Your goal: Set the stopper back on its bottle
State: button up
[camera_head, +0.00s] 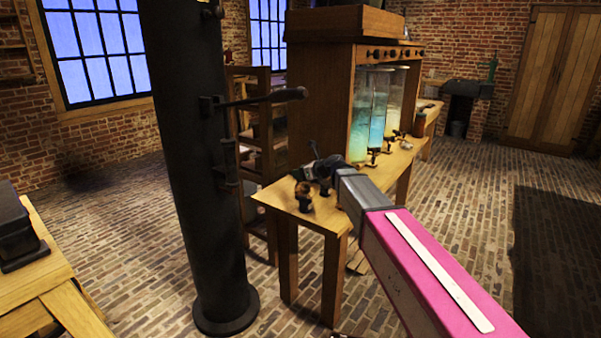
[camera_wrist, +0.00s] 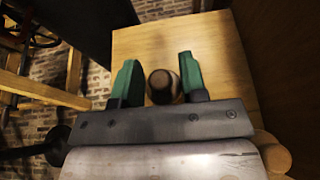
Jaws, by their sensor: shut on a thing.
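A small dark bottle (camera_head: 304,202) with a brownish upper part stands on the near end of the wooden bench, close to its front corner. My gripper (camera_head: 307,173) is just above and behind it in the head view, low over the bench. In the wrist view my gripper (camera_wrist: 158,62) has its two green fingers around a small dark round stopper (camera_wrist: 160,86) with a paler edge. The fingers are shut on it. Its underside is hidden, and I cannot tell whether it touches the bottle.
The bench (camera_head: 270,197) carries a tall wooden cabinet (camera_head: 322,85) with glass jars (camera_head: 368,115) of coloured liquid behind my gripper. A dark iron column (camera_head: 195,150) rises to the left. Another wooden table (camera_head: 30,270) stands at the lower left.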

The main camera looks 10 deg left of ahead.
jog(key=o, duration=0.6)
jog(key=shift+d, duration=0.1)
jog(key=v, duration=1)
jog(key=shift+s+d+r, duration=0.2)
jog(key=shift+d+r, duration=0.05)
dwell(0.6)
